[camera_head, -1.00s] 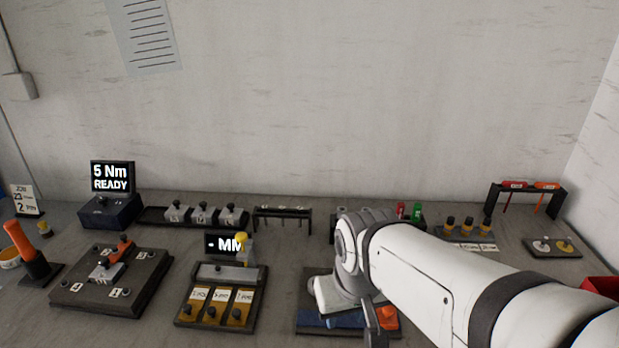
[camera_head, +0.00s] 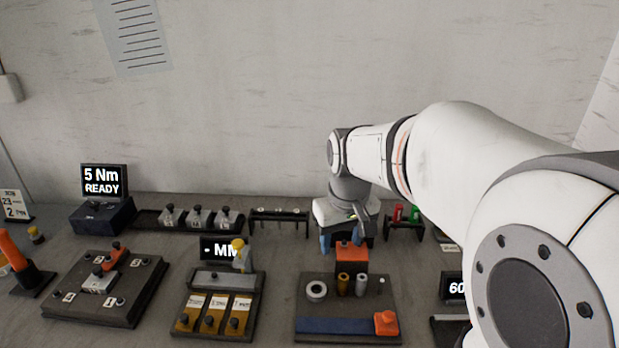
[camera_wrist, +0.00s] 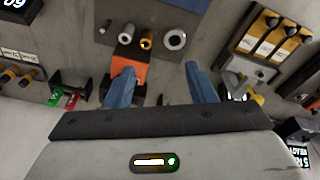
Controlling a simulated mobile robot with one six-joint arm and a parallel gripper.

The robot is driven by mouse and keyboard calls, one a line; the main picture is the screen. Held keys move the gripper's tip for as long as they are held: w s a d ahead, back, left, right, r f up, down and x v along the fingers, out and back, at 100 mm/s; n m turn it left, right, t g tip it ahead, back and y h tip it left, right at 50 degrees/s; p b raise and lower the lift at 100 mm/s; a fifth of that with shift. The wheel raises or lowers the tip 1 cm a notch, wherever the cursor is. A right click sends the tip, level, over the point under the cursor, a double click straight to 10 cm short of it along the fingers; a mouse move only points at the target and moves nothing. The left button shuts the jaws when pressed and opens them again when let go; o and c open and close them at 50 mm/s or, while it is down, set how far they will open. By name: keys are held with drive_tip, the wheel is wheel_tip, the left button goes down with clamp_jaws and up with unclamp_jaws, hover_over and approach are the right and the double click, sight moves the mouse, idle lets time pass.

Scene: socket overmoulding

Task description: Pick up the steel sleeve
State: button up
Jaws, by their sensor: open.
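The steel sleeve (camera_head: 361,284) is a small grey cylinder standing upright on a dark board (camera_head: 385,309), right of a brass sleeve (camera_head: 343,284). It also shows in the wrist view (camera_wrist: 127,33), near the top. My gripper (camera_head: 343,241) is open and empty, with blue fingers pointing down. It is behind the sleeves, near an orange block (camera_head: 351,257). In the wrist view its fingertips (camera_wrist: 157,70) are wide apart, and the sleeve is beyond them, not between them.
The board also carries a pale ring (camera_head: 316,290), a thin pin (camera_head: 381,282), a blue strip (camera_head: 330,326) and an orange piece (camera_head: 386,322). A hook rack (camera_head: 279,216) stands left of my gripper. A red and green holder (camera_head: 404,220) stands to its right.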

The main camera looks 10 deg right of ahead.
drive_tip(key=w+d+f+p, duration=0.1)
drive_tip(key=w+d, duration=0.4)
drive_tip(key=w, duration=0.2)
drive_tip(key=w+d+f+n+g+p, duration=0.1)
drive_tip(key=w+d, duration=0.3)
drive_tip(key=w, duration=0.4)
drive_tip(key=w+d+f+n+p, duration=0.1)
drive_tip(key=w+d+f, duration=0.2)
drive_tip(key=w+d, duration=0.2)
drive_tip(key=shift+w+d+f+g, duration=0.1)
drive_tip(key=shift+w+d+g, duration=0.1)
drive_tip(key=shift+w, duration=0.4)
drive_tip(key=shift+w+d+f+g, duration=0.1)
drive_tip(key=shift+w+d+g, duration=0.1)
drive_tip(key=shift+w, duration=0.35)
drive_tip(key=f, duration=0.2)
drive_tip(key=f+p, duration=0.1)
drive_tip(key=f, duration=0.5)
drive_tip(key=shift+w+d+f, duration=0.1)
drive_tip(key=shift+w+d, duration=0.25)
drive_tip(key=shift+w, duration=0.05)
drive_tip(key=c, duration=0.8)
drive_tip(key=shift+c, duration=0.2)
